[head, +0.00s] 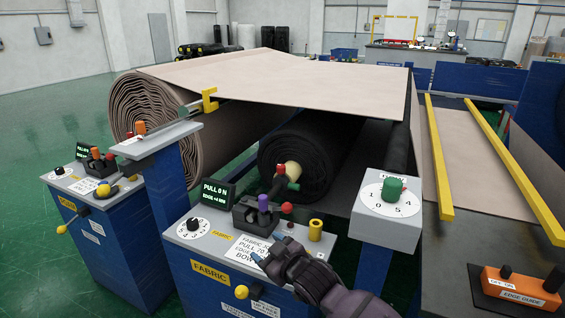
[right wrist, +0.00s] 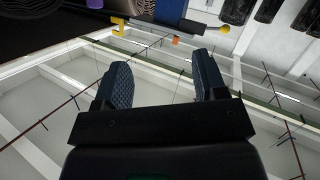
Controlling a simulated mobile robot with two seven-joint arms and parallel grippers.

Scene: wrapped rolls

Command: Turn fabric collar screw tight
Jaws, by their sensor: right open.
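My right gripper (head: 268,251) is over the sloped top of the blue console marked FABRIC (head: 208,272), beside its printed label. In the right wrist view, its two dark fingers (right wrist: 160,72) stand apart with nothing between them. A black fabric roll (head: 310,158) lies behind the console. My left gripper is not in view.
The console carries a purple knob (head: 264,203), a red ball (head: 287,208), a yellow cup (head: 315,230) and a white dial (head: 193,228). A raised dial box (head: 388,210) stands at right. A beige roll (head: 150,120) and second console (head: 92,190) are at left.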

